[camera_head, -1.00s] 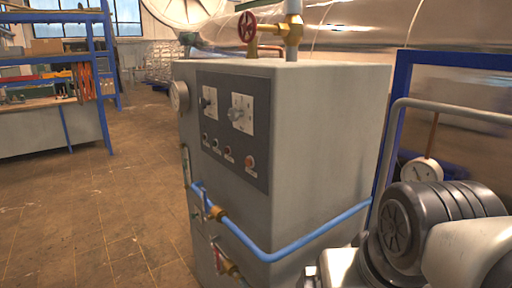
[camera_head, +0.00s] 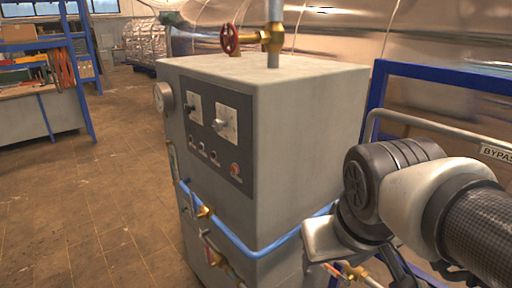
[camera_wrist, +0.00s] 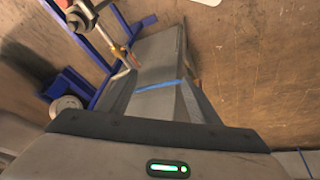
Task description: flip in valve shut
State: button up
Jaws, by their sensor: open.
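Two small brass valves are on the front side of the grey cabinet in the head view: an upper one (camera_head: 203,212) by the blue hose and a lower one (camera_head: 213,257). Another brass valve with a reddish handle (camera_head: 350,271) shows low beneath my arm. I cannot read which one is the in valve. My gripper (camera_wrist: 160,103) is open and empty in the wrist view, with the grey surface and blue hose beyond its fingers. My arm hides part of the lower right.
The grey cabinet (camera_head: 310,120) with its control panel fills the middle. A red handwheel valve (camera_head: 230,39) stands on top. A blue frame (camera_head: 376,90) and a bypass sign (camera_head: 497,154) are at right. The floor (camera_head: 110,200) at left is clear.

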jog(key=w+d+f+n+g+h+b, duration=0.1)
jog(key=f, duration=0.3)
jog(key=w+d+f+n+g+h+b, duration=0.1)
jog(key=d+f+n+b, duration=0.1)
jog(key=f, duration=0.2)
jog(key=w+d+f+n+g+h+b, duration=0.1)
jog(key=d+f+h+b, duration=0.1)
jog(key=f, duration=0.2)
jog(key=shift+w+f+n, duration=0.25)
jog(key=shift+f+n, duration=0.05)
jog(key=shift+n, duration=0.1)
grip_shut()
jog(key=w+a+f+n+t+h+b, duration=0.1)
jog(key=w+f+n+t+h+b, duration=0.1)
jog(key=w+f+n, duration=0.3)
jog(key=w+a+f+n+t+h+b, duration=0.1)
jog(key=w+f+n+b, duration=0.4)
jog(key=f, duration=0.8)
jog(key=w+f+n+t+h+b, duration=0.3)
jog(key=w+f+n, duration=0.3)
jog(key=f+n, duration=0.3)
jog(key=shift+w+a+n+t+h, duration=0.3)
jog(key=shift+w+a+h, duration=0.05)
jog(key=shift+a+h, duration=0.05)
jog(key=shift+f, duration=0.1)
